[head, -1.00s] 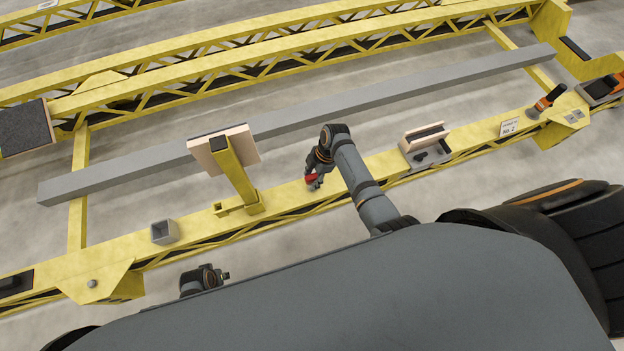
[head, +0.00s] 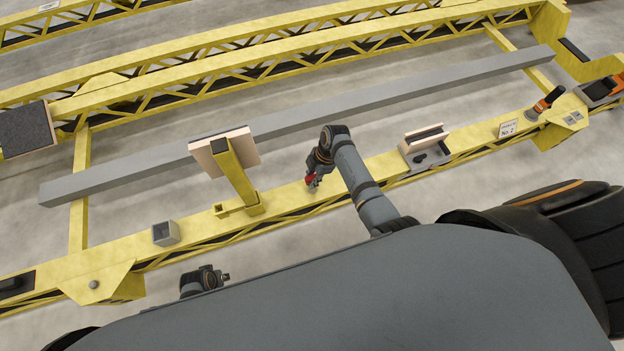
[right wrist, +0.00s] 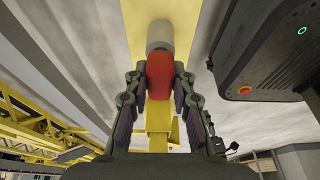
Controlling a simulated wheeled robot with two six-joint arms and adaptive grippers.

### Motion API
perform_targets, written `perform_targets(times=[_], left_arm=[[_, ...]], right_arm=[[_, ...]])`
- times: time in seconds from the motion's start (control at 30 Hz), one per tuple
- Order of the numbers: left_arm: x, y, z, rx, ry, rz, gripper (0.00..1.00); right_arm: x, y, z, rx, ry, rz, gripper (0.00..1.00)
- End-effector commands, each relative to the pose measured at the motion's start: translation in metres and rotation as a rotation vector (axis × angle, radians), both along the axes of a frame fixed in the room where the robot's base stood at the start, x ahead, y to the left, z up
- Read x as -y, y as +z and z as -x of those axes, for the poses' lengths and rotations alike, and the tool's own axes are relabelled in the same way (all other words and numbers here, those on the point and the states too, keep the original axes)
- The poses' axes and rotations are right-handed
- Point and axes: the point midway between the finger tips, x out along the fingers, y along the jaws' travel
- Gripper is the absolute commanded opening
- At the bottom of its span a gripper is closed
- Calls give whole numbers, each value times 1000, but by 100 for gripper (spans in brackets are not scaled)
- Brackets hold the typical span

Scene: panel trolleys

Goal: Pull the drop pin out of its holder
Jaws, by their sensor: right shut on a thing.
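The drop pin has a red grip, which shows in the head view (head: 311,178) at the yellow trolley beam and in the right wrist view (right wrist: 160,72). My right gripper (head: 314,182) is shut on this red grip, with one finger on each side of it in the right wrist view. A grey cylinder (right wrist: 160,36) is at the far end of the red grip, against the yellow beam. I cannot tell whether it is pin or holder. My left gripper (head: 224,277) is low in the head view, away from the pin, too small to read.
A yellow post with a pale board (head: 203,158) stands left of my right gripper. A grey square cup (head: 166,232) sits farther left on the beam. A tray with a slotted block (head: 425,148) is to the right. A long grey bar (head: 400,95) lies behind.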

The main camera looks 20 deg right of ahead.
Motion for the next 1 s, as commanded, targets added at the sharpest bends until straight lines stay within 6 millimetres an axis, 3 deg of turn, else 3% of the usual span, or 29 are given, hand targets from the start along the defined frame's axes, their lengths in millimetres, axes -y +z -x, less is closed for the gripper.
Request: perform_targets(times=[1.0], left_arm=[[0,29,-1,1,0,0,40]], right_arm=[[0,25,0,0,0,0,0]])
